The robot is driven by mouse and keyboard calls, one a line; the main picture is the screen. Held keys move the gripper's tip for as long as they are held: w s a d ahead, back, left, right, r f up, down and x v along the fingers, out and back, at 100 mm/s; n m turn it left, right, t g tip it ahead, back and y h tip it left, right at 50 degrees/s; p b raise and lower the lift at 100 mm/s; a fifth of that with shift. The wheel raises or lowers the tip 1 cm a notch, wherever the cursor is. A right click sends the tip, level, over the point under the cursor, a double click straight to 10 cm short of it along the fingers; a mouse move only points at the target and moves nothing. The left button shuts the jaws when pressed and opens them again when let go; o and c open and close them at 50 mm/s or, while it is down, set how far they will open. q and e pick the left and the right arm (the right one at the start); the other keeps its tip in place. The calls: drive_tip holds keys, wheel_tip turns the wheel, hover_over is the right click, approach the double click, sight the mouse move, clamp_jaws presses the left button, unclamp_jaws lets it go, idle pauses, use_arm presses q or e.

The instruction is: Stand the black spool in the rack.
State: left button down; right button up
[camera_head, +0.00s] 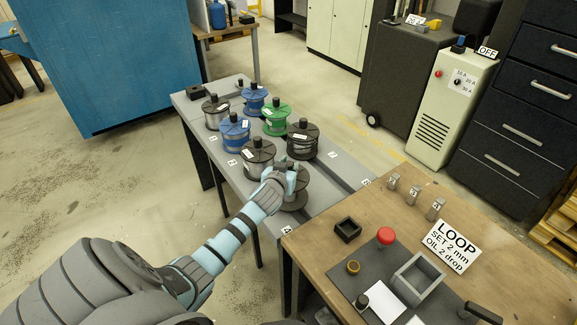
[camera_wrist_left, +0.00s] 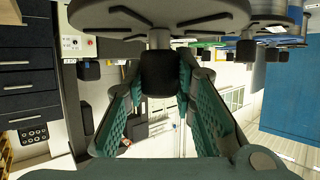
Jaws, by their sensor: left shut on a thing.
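My left gripper (camera_head: 283,180) reaches over the near end of the grey rack (camera_head: 325,188) and is shut on the top knob of a spool with dark flanges, which I take as the black spool (camera_head: 294,199). In the left wrist view, my left gripper (camera_wrist_left: 160,100) has its green-padded fingers either side of the black knob (camera_wrist_left: 158,72), below the spool's spoked flange (camera_wrist_left: 110,18). The picture is upside down there. The gripper hides part of the spool in the head view. I cannot tell whether its base touches the rack. My right gripper is not in view.
Several other spools stand close by, including a dark one (camera_head: 303,141), a green one (camera_head: 275,119) and a blue one (camera_head: 235,132). A wooden bench (camera_head: 325,243) adjoins at the right, with a red button (camera_head: 386,236) and a small black box (camera_head: 347,230).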

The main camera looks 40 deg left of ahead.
use_arm(q)
drive_tip(key=shift+f+b, duration=1)
drive_tip(key=shift+f, duration=0.25)
drive_tip(key=c, duration=1.2)
unclamp_jaws()
drive_tip(key=shift+c, duration=0.2)
drive_tip(key=shift+s, duration=0.15)
drive_tip(key=v, duration=1.2)
drive_tip(key=shift+r, duration=0.15)
